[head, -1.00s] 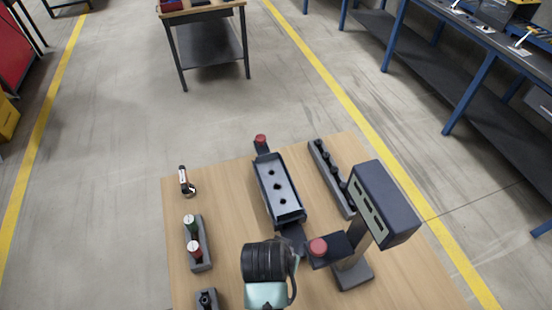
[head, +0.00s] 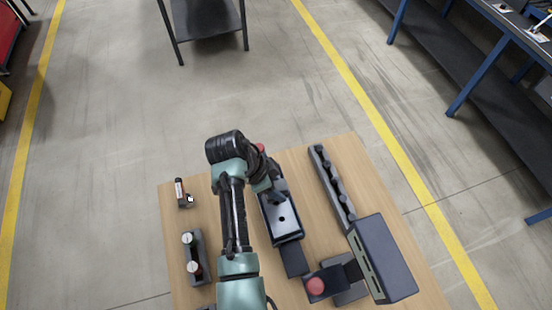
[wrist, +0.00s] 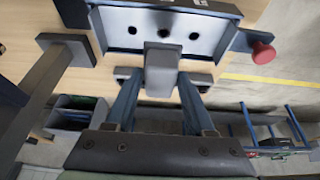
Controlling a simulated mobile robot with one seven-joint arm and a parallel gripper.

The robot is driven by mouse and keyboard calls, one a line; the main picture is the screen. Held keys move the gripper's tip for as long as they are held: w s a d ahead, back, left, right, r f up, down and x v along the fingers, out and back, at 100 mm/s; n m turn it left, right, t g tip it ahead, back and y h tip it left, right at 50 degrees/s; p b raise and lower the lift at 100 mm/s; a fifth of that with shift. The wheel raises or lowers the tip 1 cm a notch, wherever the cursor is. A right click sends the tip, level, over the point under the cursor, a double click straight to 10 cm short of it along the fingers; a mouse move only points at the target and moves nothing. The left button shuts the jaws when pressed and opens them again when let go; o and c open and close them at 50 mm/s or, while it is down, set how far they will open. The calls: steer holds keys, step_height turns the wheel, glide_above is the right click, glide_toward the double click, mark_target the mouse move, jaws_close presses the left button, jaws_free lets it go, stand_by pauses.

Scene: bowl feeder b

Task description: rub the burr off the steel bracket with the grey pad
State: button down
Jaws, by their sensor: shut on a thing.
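The steel bracket (head: 282,218) is a pale plate with dark holes, lying in a dark, walled fixture (head: 289,238). In the wrist view the bracket (wrist: 122,22) shows three holes in a row. My gripper (head: 274,193) is above the far part of the fixture and hides some of the bracket. In the wrist view my gripper (wrist: 160,84) is shut on the grey pad (wrist: 161,72), a small block. The pad overlaps the fixture's near wall and the bracket's edge; I cannot tell whether it touches. I cannot make out the burr.
A dark box on a stand (head: 384,258) and a red button (head: 315,287) stand at the right. A black rail with several knobs (head: 332,185) lies right of the fixture. A holder with two capped items (head: 194,255) is left. A red knob (wrist: 263,53) sticks out beside the fixture.

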steer(key=shift+w, duration=0.3)
steer(key=shift+s+r, duration=0.1)
steer(key=shift+s, duration=0.2)
steer(key=shift+w+f+b, duration=0.1)
steer(key=shift+f+b, duration=1.5)
steer(key=shift+f, duration=0.4)
